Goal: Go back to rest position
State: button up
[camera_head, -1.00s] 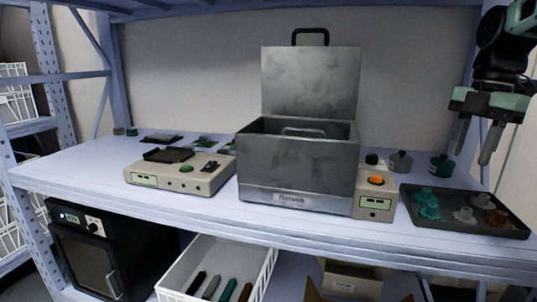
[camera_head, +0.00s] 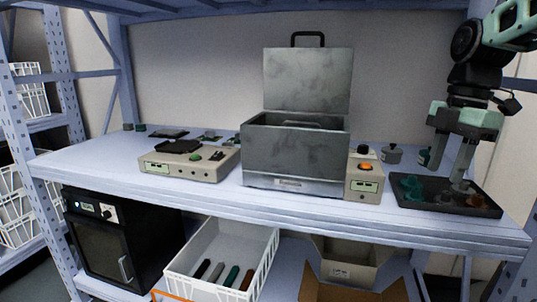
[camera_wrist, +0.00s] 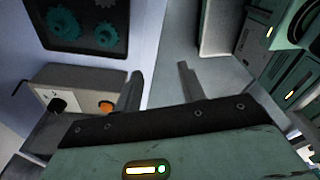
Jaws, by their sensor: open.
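My gripper (camera_head: 451,155) is open and empty. In the head view it hangs at the right, fingers pointing down, above or in front of the dark tray (camera_head: 480,208). Its two fingers are spread apart in the wrist view (camera_wrist: 158,90), with nothing between them. The tray holds teal gears (camera_head: 411,186) and other small parts; its exact distance from the fingertips cannot be told.
A metal box with its lid raised (camera_head: 295,155) stands mid-shelf, beside a control unit with an orange knob (camera_head: 364,182). A beige device (camera_head: 190,164) sits left. Below are a black oven (camera_head: 115,240), a white basket (camera_head: 225,262) and a cardboard box (camera_head: 352,290). A shelf post stands right.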

jog(key=s+a+f+m, duration=0.35)
jog(key=s+a, duration=0.25)
jog(key=a, duration=0.2)
jog(key=s+a+f+m, duration=0.3)
jog(key=s+a+f, duration=0.2)
jog(key=a, duration=0.2)
jog(key=s+a+f+m, duration=0.2)
jog(key=s+f+m, duration=0.1)
jog(key=s, duration=0.4)
jog(key=s+a+f+m, duration=0.2)
jog(key=s+f+m, duration=0.15)
jog(key=s, duration=0.25)
notch_tip(320, 180, up, 29)
jog(key=n+p, duration=0.1)
jog(key=p, duration=2.8)
jog(key=shift+d+h+p, duration=0.15)
jog(key=shift+h+p, duration=0.25)
